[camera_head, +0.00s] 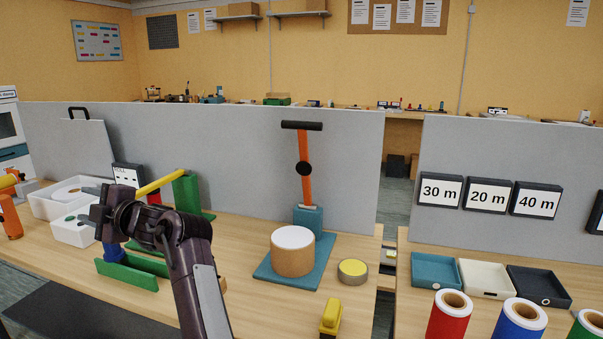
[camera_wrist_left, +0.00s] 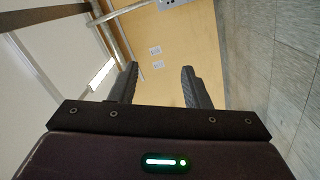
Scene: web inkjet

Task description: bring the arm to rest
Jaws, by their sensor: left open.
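My left arm (camera_head: 196,285) rises from the bottom edge in the head view and bends to the left. Its dark gripper (camera_head: 92,207) is above the left part of the workbench, in front of the white boxes as seen from the head. In the left wrist view the gripper (camera_wrist_left: 160,87) has its two fingers apart with nothing between them. Beyond the fingers are a tan wall and a grey tiled floor. My right gripper is in neither view.
A green stand with a yellow bar (camera_head: 160,182) is close to the arm. A teal press (camera_head: 306,220) with a roll (camera_head: 293,256) stands right of it. A yellow-topped puck (camera_head: 352,271) and yellow block (camera_head: 331,315) lie in front. Trays (camera_head: 485,278) and coloured rolls (camera_head: 449,314) are farther right.

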